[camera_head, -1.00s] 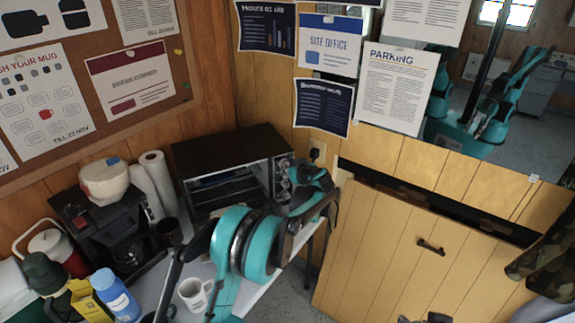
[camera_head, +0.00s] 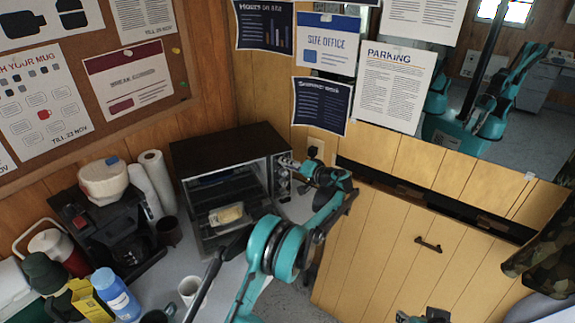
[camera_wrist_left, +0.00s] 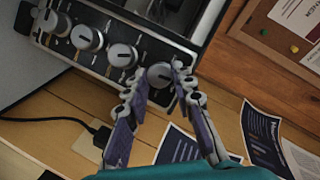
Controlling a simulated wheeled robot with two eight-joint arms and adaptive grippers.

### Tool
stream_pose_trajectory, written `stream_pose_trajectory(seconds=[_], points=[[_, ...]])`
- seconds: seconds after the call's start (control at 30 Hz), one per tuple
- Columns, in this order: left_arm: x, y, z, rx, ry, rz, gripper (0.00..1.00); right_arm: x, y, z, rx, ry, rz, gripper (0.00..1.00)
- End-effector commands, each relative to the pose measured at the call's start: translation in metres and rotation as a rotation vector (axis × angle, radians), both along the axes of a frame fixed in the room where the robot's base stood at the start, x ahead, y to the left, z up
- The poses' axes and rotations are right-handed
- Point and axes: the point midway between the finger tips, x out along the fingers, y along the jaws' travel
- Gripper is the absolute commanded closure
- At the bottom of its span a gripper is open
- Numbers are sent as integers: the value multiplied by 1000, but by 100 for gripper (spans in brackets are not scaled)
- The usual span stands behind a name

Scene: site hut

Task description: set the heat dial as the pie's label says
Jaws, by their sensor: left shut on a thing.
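The toaster oven (camera_head: 228,140) stands in the corner, with its row of knobs on the right of its front. My left gripper (camera_head: 298,168) is at the upper part of this knob panel. In the left wrist view its two fingers (camera_wrist_left: 160,82) are closed around the end dial (camera_wrist_left: 159,72) of the row. The markings around that dial are too small to read. A pale yellow item in a light tray, apparently the pie (camera_head: 229,213), is low at the oven's front opening; its label cannot be read. A dark part at the bottom edge may be my right gripper (camera_head: 424,317).
A coffee maker (camera_head: 105,215), paper rolls (camera_head: 152,180), a white mug (camera_head: 189,289) and a blue bottle (camera_head: 115,293) crowd the counter on the left. A wall socket (camera_head: 316,148) with a plug is close to the knobs. A wooden hatch (camera_head: 400,250) is at right.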

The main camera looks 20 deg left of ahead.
Motion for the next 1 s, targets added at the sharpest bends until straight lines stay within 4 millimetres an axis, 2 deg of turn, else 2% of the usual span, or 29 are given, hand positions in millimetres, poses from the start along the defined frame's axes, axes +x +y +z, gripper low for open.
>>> stream_pose_trajectory(seconds=[0.5, 1.0], points=[[1, -2, -5, 319, 278, -1, 100, 0, 0, -12, 0, 0, 0, 65], [1, -2, -5, 432, 377, -1, 100, 0, 0, -16, 0, 0, 0, 65]])
